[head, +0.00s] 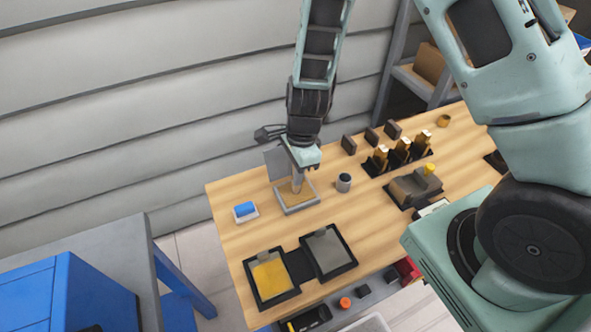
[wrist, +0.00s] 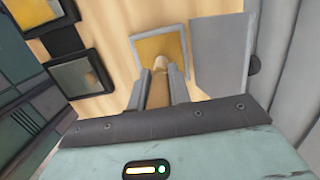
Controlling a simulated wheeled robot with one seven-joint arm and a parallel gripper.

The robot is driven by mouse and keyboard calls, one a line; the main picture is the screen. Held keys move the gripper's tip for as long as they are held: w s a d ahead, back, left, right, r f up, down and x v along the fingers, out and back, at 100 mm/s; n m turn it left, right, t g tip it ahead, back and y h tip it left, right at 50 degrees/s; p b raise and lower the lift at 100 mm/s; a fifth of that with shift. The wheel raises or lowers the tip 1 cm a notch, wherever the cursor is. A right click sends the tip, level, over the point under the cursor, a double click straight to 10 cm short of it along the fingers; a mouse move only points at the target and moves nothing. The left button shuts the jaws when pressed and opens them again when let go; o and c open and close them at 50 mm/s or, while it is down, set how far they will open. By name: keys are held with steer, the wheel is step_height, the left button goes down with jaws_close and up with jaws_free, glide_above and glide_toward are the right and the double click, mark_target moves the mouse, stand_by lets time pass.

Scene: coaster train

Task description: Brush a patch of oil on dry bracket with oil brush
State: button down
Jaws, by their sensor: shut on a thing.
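My gripper (head: 297,178) is shut on the oil brush, whose tan handle (wrist: 158,88) shows between the fingers in the wrist view. The brush points down over a shallow grey-rimmed tray (head: 298,208) with a yellow bottom, also in the wrist view (wrist: 135,58). I cannot tell whether its tip touches the tray bottom. A grey lid (wrist: 222,55) stands open beside the tray. The grey, dry-looking bracket (head: 325,247) lies in a black frame at the table's front. To its left, a yellow-coated bracket (head: 271,279) lies in another black frame.
A blue block (head: 245,209) on a white base lies left of the tray. A dark cup (head: 343,183) stands close to its right. A black rack (head: 403,161) with several wooden-handled tools and a grey fixture (head: 412,190) are farther right. Bare wood lies between tray and frames.

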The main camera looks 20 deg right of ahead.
steer(key=shift+r+p, duration=3.25)
steer(key=shift+r, duration=0.25)
steer(key=shift+f, duration=0.1)
